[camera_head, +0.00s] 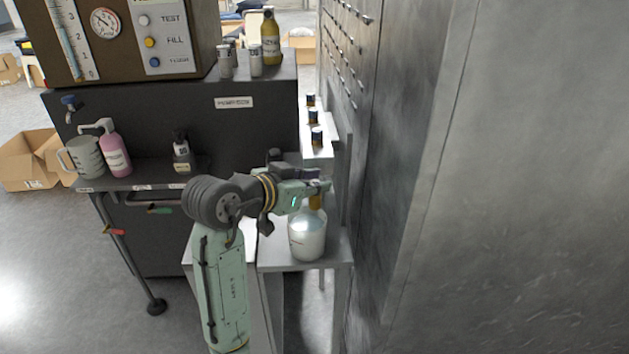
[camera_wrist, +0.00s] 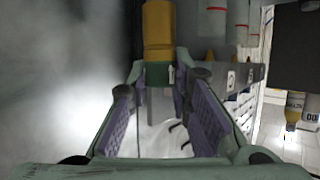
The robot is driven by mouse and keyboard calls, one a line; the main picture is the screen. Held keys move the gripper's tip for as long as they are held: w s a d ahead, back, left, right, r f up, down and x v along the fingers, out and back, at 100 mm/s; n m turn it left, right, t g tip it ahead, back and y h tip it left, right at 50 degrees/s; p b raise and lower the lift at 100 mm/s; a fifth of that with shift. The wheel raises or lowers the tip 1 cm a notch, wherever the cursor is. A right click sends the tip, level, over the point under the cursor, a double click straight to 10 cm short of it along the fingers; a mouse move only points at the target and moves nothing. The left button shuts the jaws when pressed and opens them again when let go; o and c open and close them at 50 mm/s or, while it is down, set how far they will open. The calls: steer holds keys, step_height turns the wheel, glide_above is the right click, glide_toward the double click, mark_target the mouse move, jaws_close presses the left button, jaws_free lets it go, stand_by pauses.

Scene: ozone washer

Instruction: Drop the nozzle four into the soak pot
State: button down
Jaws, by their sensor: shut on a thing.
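My gripper (camera_head: 318,187) is shut on a yellow-orange nozzle (camera_head: 316,201), which hangs down from the fingertips over the white round soak pot (camera_head: 307,238) on the small grey stand. In the wrist view the nozzle (camera_wrist: 158,30) sits at the fingertips of my gripper (camera_wrist: 157,82), with a dark green band at its lower part. Pale white surface shows between the fingers below it. The nozzle's lower end overlaps the pot's top in the head view; I cannot tell whether it is inside the mouth. Its number is not readable.
Several other dark-topped nozzles (camera_head: 313,117) stand on a narrow white rack (camera_head: 322,155) behind the gripper. A tall grey metal wall (camera_head: 420,150) is close on the right. A mug (camera_head: 86,157), pink bottle (camera_head: 115,158) and dark bottle (camera_head: 182,156) stand on the shelf at left.

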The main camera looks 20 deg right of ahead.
steer(key=shift+r, duration=0.1)
steer(key=c, duration=1.4)
jaws_free()
steer(key=shift+o, duration=0.2)
